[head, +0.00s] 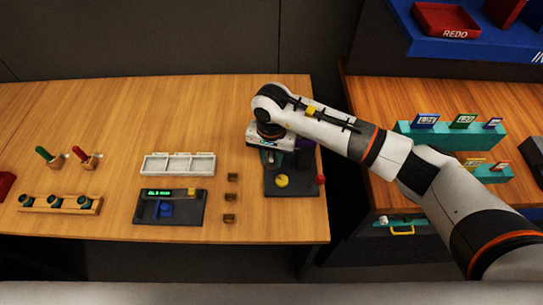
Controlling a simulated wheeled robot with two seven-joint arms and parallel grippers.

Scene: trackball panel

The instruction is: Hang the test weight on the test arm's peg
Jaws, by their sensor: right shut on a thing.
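My right gripper (271,159) points down over the back left of a dark panel (292,190) near the table's right end. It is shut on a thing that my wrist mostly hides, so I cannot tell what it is. The panel carries a yellow ball (282,181) and a red knob (320,180) at its right edge. A purple part (306,147) shows behind, partly covered by my arm. I cannot make out the test weight, the test arm or its peg for sure. My left gripper is not in view.
Several small brown blocks (230,197) stand left of the panel. Further left are a white tray (179,164), a dark device with a green display (170,207), and a wooden rack (60,204). A second table with teal card stands (451,136) lies right, across a gap.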

